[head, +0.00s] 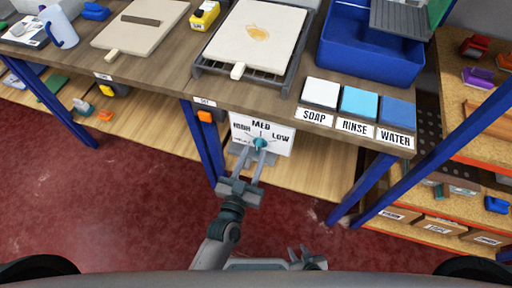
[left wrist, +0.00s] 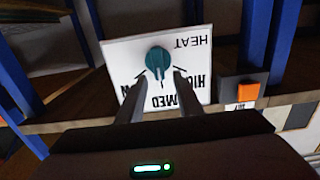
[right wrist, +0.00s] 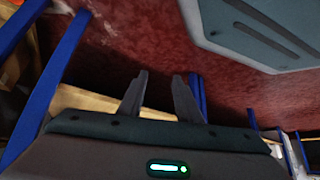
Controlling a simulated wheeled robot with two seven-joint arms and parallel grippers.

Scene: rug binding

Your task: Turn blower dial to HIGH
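The blower dial (head: 260,143) is a round teal knob on a white panel (head: 281,142) below the bench's front edge. The panel reads HIGH on the left, MED at the top and LOW on the right. My left gripper (head: 260,158) is at the dial, its fingers apart. In the left wrist view the knob (left wrist: 158,60) shows upside down, between and just beyond the open fingertips (left wrist: 159,76). Its ridge appears to face the MED side; contact with the fingers cannot be told. My right gripper (head: 304,257) is low near my base, open and empty in the right wrist view (right wrist: 158,82).
An orange switch (head: 206,116) sits left of the panel. Blue bench legs (head: 206,150) stand on either side. SOAP, RINSE and WATER pads (head: 359,103) lie on the bench above, beside a blue tub (head: 370,60). A wooden lower shelf (head: 300,180) runs behind the panel.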

